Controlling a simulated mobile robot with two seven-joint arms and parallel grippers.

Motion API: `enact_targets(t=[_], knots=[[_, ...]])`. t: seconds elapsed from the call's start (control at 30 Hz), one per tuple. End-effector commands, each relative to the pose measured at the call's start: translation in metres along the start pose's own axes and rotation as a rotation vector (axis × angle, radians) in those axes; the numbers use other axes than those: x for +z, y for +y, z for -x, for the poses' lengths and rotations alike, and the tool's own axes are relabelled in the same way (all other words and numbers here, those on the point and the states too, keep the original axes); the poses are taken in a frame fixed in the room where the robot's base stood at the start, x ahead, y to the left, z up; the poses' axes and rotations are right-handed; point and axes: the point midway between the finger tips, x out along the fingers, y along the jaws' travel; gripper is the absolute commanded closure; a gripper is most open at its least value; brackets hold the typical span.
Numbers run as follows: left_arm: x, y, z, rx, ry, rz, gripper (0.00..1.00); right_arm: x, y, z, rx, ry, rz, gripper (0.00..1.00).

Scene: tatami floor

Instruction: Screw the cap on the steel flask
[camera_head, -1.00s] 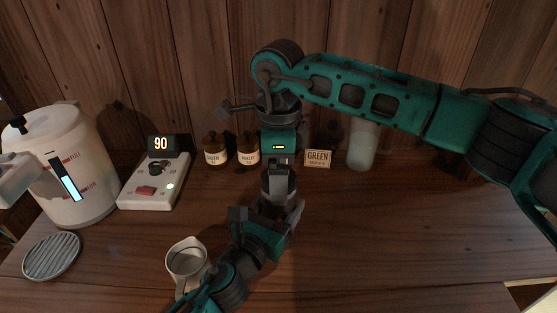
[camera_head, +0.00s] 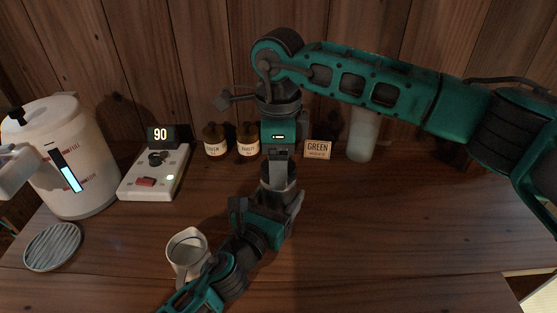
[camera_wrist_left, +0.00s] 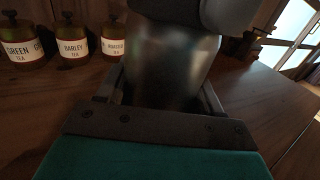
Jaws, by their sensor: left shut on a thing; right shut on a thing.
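The steel flask (camera_head: 278,177) stands upright near the middle of the table in the head view. In the left wrist view its shiny metal body (camera_wrist_left: 170,65) fills the middle between the fingers. My left gripper (camera_head: 282,196) is shut on the flask's body from the front. My right gripper (camera_head: 279,154) points straight down above the flask's mouth and is shut on the cap. The cap is mostly hidden by the fingers. I cannot tell whether it is seated on the flask. A grey rounded shape over the flask in the wrist view is unclear.
A white kettle (camera_head: 75,165) and a control box (camera_head: 155,172) reading 90 stand at the left. Tea jars (camera_head: 215,142), a GREEN sign (camera_head: 317,149) and a pale cylinder (camera_head: 362,135) line the back. A pitcher (camera_head: 187,250) sits beside my left arm. The table's right side is clear.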

Motion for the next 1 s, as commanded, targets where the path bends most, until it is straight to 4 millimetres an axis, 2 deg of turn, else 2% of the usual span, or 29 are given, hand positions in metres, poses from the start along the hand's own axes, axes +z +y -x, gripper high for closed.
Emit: enact_targets(t=[0.03, 0.07, 0.33, 0.67, 0.77, 1.0], knots=[[-0.001, 0.000, 0.000, 0.000, 0.002, 0.002, 1.00, 0.000, 0.000, 0.000, 0.000, 0.000, 0.001, 0.69], [-0.001, 0.000, 0.000, 0.000, 0.002, 0.002, 1.00, 0.000, 0.000, 0.000, 0.000, 0.000, 0.001, 0.29], [-0.001, 0.000, 0.000, 0.000, 0.002, 0.002, 1.00, 0.000, 0.000, 0.000, 0.000, 0.000, 0.000, 0.03], [-0.001, 0.000, 0.000, 0.000, 0.002, 0.001, 1.00, 0.000, 0.000, 0.005, -0.002, 0.000, 0.000, 0.02], [-0.001, 0.000, 0.000, 0.000, 0.002, 0.001, 1.00, 0.001, -0.001, 0.017, -0.004, -0.002, 0.000, 0.02], [-0.001, 0.000, 0.000, 0.000, 0.001, 0.001, 1.00, 0.000, -0.001, 0.068, -0.005, -0.002, 0.000, 0.02]])
